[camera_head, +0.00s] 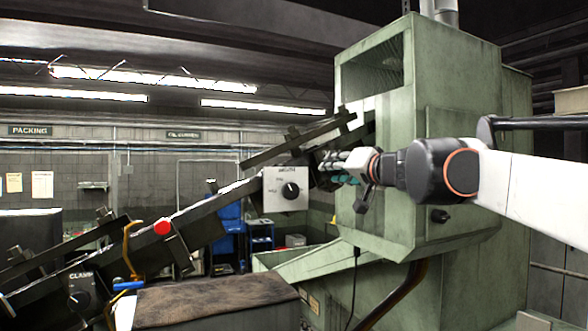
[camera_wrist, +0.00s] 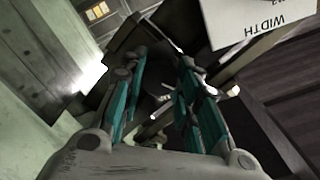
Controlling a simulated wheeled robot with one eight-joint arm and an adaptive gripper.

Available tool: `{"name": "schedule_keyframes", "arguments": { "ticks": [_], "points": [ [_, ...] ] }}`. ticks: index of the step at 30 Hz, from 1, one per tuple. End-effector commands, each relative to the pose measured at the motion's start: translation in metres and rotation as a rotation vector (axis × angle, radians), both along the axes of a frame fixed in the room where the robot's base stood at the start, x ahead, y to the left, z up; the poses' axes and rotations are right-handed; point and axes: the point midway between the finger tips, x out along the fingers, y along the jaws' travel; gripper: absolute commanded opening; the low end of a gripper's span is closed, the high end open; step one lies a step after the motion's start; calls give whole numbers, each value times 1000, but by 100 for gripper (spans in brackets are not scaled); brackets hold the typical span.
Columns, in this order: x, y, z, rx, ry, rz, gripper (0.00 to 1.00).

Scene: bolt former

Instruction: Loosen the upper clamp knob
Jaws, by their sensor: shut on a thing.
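My gripper (camera_head: 326,168) reaches in from the right, at the upper end of the sloping rail beside the green machine. Its teal-lined fingers also show in the wrist view (camera_wrist: 164,62), on both sides of a dark rounded part that I take to be the upper clamp knob (camera_wrist: 155,84). The gripper is shut on this knob. The knob's outline is dark and partly covered by the fingers. In the head view the gripper hides it, and I cannot tell how far it is turned.
A white dial box (camera_head: 287,189) labelled WIDTH stands just left of the gripper. The green machine (camera_head: 455,100) rises close behind and right. The sloping rail (camera_head: 205,210) carries a red button (camera_head: 162,228). A lower black knob (camera_head: 78,299) is at bottom left. A brown-topped block (camera_head: 215,298) stands in front.

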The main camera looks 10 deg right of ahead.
Motion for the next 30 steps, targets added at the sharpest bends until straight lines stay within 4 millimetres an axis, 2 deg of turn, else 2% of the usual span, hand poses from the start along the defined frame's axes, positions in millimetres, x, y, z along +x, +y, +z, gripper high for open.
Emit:
{"name": "schedule_keyframes", "arguments": {
  "ticks": [6,14,24,30],
  "points": [
    [0,0,0,251,83,-1,0],
    [0,0,0,380,126,-1,0],
    [0,0,-1,739,243,-2,0],
    [0,-1,-1,804,265,-2,0]
  ]
}}
